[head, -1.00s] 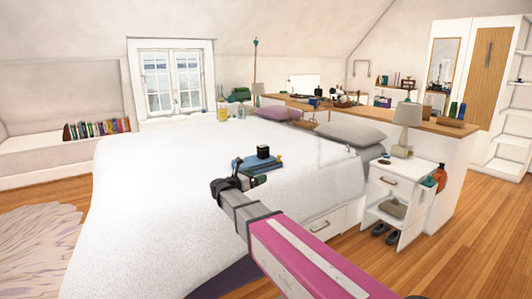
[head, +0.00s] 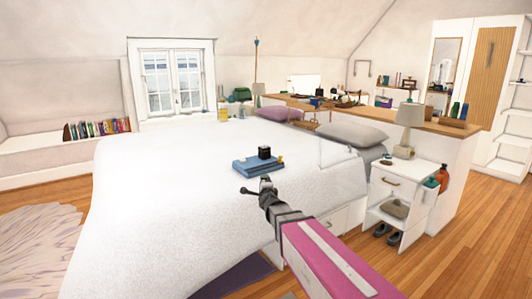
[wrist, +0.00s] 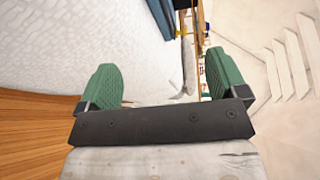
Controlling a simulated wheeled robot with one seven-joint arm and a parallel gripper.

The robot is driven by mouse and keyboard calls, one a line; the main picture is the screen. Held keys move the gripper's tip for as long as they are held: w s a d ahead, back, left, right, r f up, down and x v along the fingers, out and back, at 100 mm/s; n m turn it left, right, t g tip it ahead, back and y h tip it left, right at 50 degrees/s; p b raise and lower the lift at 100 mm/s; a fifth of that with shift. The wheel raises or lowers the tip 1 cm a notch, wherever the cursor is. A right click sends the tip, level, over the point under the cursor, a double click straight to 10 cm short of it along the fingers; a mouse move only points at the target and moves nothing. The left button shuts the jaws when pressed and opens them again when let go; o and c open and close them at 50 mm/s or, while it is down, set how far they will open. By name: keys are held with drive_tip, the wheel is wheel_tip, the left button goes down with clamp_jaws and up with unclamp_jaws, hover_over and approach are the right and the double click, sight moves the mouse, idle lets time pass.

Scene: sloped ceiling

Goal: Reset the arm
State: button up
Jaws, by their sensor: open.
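My gripper (head: 257,186) is at the end of my pink and grey arm, over the near part of the white bed (head: 170,190). Its jaws are open. In the wrist view, its two green finger pads (wrist: 162,66) stand wide apart with nothing held between them. The blue book (head: 258,168), with a small black object (head: 264,152) on it, lies on the bed just beyond the gripper in the head view. A blue shape shows at the top of the wrist view, probably the book.
A white nightstand (head: 392,184) with a lamp (head: 409,118) stands right of the bed. A long wood-topped counter (head: 440,126) runs behind the pillows. A brown wooden item (head: 310,126) shows near the pillows. Wood floor (head: 450,245) is clear at right.

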drive_tip(key=s+d+f+n+g+h, duration=0.1)
drive_tip(key=s+d+f+n+g, duration=0.7)
drive_tip(key=s, duration=0.5)
drive_tip(key=s+d+f+n+g+h, duration=0.1)
drive_tip(key=s+d+f+n+g, duration=0.7)
drive_tip(key=s+d, duration=0.4)
wheel_tip(320, 180, down, 3)
drive_tip(key=shift+s+r+n+g+h, duration=0.1)
drive_tip(key=shift+s+n+g+h, duration=0.2)
drive_tip(key=shift+s+n, duration=0.2)
drive_tip(key=shift+s+r, duration=0.2)
drive_tip(key=shift+r, duration=0.05)
idle(0.5)
